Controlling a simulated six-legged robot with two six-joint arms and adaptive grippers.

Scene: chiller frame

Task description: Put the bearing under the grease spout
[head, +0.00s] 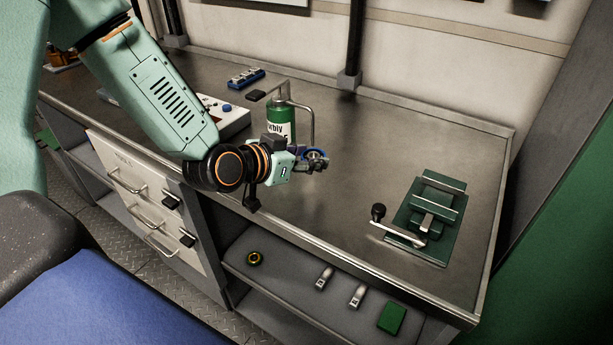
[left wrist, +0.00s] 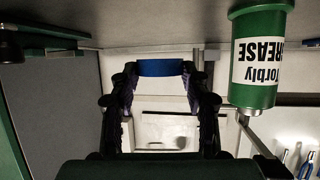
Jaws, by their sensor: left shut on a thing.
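The grease can (head: 281,122), green with a white label, stands on the bench with a thin metal spout (head: 311,118) bending down on its right. The can shows upside down at the right of the left wrist view (left wrist: 258,62). My left gripper (head: 313,162) is in front of and below the spout, above the bench's front part. It is shut on a small blue-rimmed ring, the bearing (head: 316,153), which shows as a blue band between the fingertips in the left wrist view (left wrist: 160,68). I cannot tell whether it is directly under the spout. My right gripper is not in view.
A green press-like fixture with a lever (head: 432,215) stands at the bench's right. A white control box (head: 225,117) and a blue tray (head: 246,78) are at the back left. The bench middle is clear.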

